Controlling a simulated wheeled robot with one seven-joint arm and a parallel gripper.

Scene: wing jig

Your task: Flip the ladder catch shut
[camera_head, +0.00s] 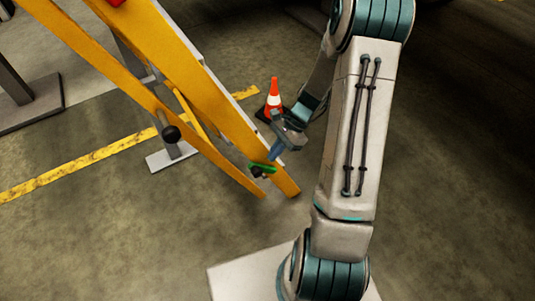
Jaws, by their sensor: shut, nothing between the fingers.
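The yellow ladder (183,80) leans down from the upper left, with its feet on the floor near the middle of the head view. A small green catch (262,168) with a dark end sits low on the ladder's side, near its foot. My gripper (272,157) is shut and empty, with its tip right at the catch. I cannot tell whether the tip touches it. The fingertips and catch are small here, so the catch's exact angle is unclear.
An orange and white traffic cone (274,98) stands just behind my gripper. A black knob (171,134) sticks out by the ladder's rail, above a light base plate (170,158). A yellow line (75,170) crosses the floor. Open floor lies at front left.

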